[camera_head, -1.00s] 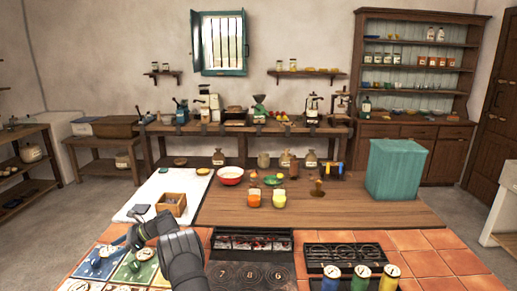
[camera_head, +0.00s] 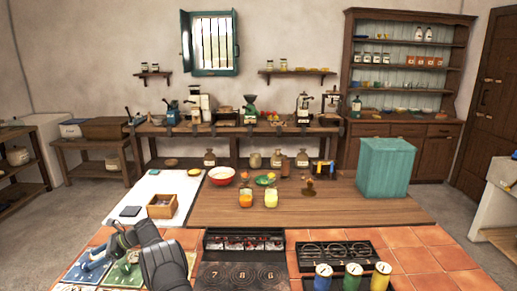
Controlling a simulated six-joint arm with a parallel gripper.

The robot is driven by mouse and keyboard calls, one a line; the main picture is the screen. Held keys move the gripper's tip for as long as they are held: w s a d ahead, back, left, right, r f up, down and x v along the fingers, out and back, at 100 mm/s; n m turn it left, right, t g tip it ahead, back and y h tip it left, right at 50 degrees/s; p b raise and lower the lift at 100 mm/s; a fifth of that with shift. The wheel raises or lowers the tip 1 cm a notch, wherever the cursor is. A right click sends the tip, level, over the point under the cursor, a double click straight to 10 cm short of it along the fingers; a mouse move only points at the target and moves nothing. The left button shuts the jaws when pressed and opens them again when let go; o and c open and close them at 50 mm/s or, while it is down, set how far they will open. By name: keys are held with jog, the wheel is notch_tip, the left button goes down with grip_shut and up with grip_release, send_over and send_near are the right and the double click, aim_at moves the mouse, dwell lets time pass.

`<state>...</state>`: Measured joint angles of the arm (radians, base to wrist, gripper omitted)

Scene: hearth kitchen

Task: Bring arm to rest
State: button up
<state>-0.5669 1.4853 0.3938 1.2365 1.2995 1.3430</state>
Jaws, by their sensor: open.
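My gripper (camera_head: 117,241) is at the lower left, above the coloured mats by the tiled counter. Its jaws look empty and apart, though they are small in this view. My dark grey arm link (camera_head: 163,266) reaches in from the bottom edge and hides part of the counter. A blue mat (camera_head: 72,275) and a green mat (camera_head: 117,280) lie below the gripper, with small items on them.
An open wooden box (camera_head: 162,206) stands on the white board behind my gripper.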

aim_at(86, 263)
jog(key=x, duration=0.5)
jog(key=shift+a+f, duration=0.1)
jog(key=shift+a, duration=0.05)
jog(key=shift+m+t, duration=0.5)
jog(key=shift+t, duration=0.1)
jog(key=shift+s+m+t+y, duration=0.1)
jog(key=shift+m+t+y, duration=0.3)
jog(key=shift+m+t, duration=1.65)
jog(key=v, duration=1.7)
jog(key=shift+s+d, duration=0.1)
jog(key=shift+d, duration=0.15)
jog(key=shift+n, duration=0.25)
jog(key=x, duration=1.7)
jog(key=shift+w+a, duration=0.15)
jog(key=shift+w, duration=0.05)
jog(key=shift+a+n+g, duration=0.1)
jog(key=shift+n+g, duration=0.3)
jog(key=shift+g, duration=0.05)
